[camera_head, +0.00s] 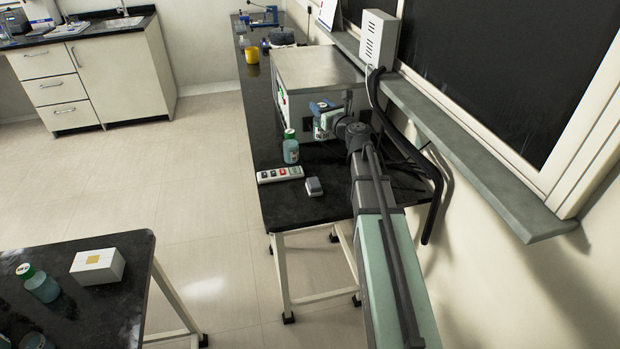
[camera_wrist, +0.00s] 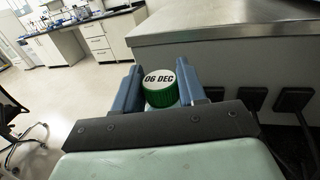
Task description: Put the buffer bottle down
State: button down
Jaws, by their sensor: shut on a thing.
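My gripper (camera_wrist: 160,92) has its blue fingers closed on either side of a bottle with a green cap, the buffer bottle (camera_wrist: 160,90). The cap's white top reads "06 DEC"; the bottle's lower part is mostly hidden by my gripper. In the head view my gripper (camera_head: 322,107) is at the front of a grey box-shaped instrument, above the dark bench (camera_head: 325,207). I cannot clearly separate the held bottle from the hand there. Another green-capped bottle (camera_head: 291,150) with teal liquid stands upright on the bench, left of my gripper and apart from it.
The instrument (camera_head: 318,72) stands close behind my gripper. A white strip with coloured buttons (camera_head: 280,174) and a small grey block (camera_head: 314,187) lie near the bench front. A yellow container (camera_head: 252,55) stands farther back. Another table (camera_head: 120,290) holds bottles and a white box (camera_head: 97,267).

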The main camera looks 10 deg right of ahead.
aim_at(325, 138)
jog(key=shift+f, duration=5.2)
jog(key=shift+f, duration=0.1)
jog(key=c, duration=0.6)
grip_release()
jog(key=shift+c, duration=0.2)
jog(key=shift+s, duration=0.15)
jog(key=v, duration=1.1)
jog(key=shift+s, duration=0.35)
jog(key=shift+d, duration=0.1)
